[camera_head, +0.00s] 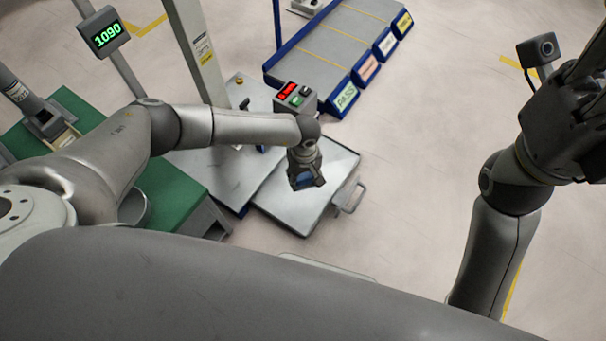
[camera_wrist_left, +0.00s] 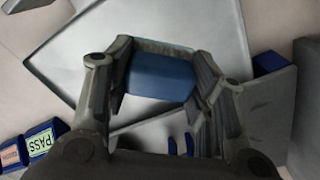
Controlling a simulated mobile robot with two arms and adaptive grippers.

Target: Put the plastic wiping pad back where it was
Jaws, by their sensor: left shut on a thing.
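My left gripper (camera_head: 306,178) is shut on a blue block-like pad (camera_head: 304,181), seen above a flat metal tray. In the left wrist view, the blue pad (camera_wrist_left: 160,76) sits between the two fingers of the left gripper (camera_wrist_left: 165,85), with a pale grey strip along its far edge. The gap between pad and tray is hard to judge. My right gripper (camera_head: 582,98) is at the right edge of the head view, cut off by the frame, and its fingers are unclear.
The metal tray (camera_head: 337,160) has a handle on its right side. A box with red and green displays (camera_head: 295,97) stands behind it. A green-topped bench (camera_head: 172,194) is left. A rack with a PASS label (camera_head: 345,97) is behind.

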